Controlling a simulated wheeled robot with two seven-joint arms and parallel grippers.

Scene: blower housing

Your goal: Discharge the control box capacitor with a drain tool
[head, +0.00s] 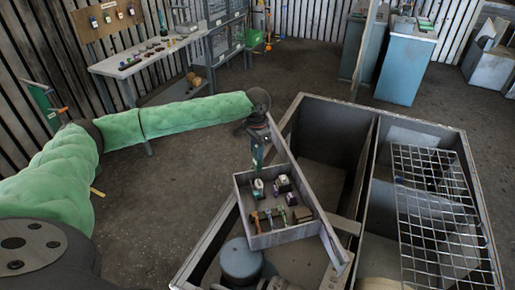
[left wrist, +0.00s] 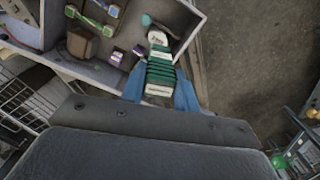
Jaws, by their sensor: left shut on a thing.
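The control box (head: 287,238) is an open grey tray on the blower housing, with several small parts inside. Its wall also shows in the left wrist view (left wrist: 185,45). I cannot tell for sure which part is the capacitor; a white-topped part (head: 258,187) and a dark block with a pale top (head: 283,183) stand near the back. My left gripper (head: 257,158) is over the box's back left corner. In the left wrist view its blue fingers are shut on a green-and-white ribbed tool (left wrist: 160,72), likely the drain tool, its white end towards the box. My right gripper is out of view.
The blower housing (head: 460,128) is a large open metal case with compartments. A wire grille (head: 440,205) lies over its right side. A workbench (head: 150,62) with small items stands at the back left, blue cabinets (head: 405,68) at the back right.

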